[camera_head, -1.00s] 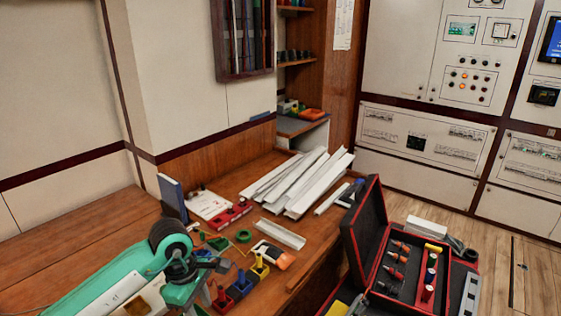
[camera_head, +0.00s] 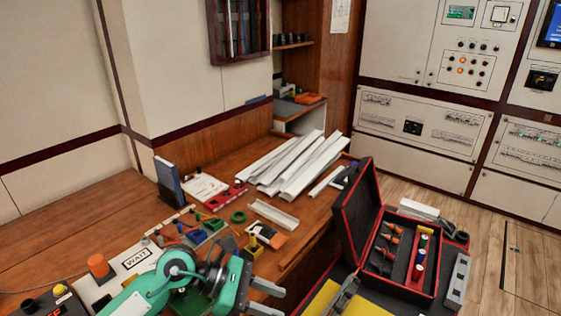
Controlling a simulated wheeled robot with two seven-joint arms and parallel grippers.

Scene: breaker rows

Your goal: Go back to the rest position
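My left arm is teal and comes in from the bottom left. Its gripper (camera_head: 266,298) is at the bottom centre, in front of the small coloured parts on the wooden bench (camera_head: 90,235). Its two grey fingers point right and stand apart, with nothing seen between them. My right gripper does not show clearly in this view. A slim grey item (camera_head: 345,295) over a yellow surface (camera_head: 372,304) is at the bottom edge, cut off, and I cannot tell what it is.
An open red-edged toolbox (camera_head: 447,262) with screwdrivers stands at the right. White trunking lengths (camera_head: 296,165), a short white channel (camera_head: 273,214) and an orange-and-white tool (camera_head: 268,235) lie on the bench. A "WAIT" board (camera_head: 137,259) is left. Electrical cabinets (camera_head: 425,135) stand behind.

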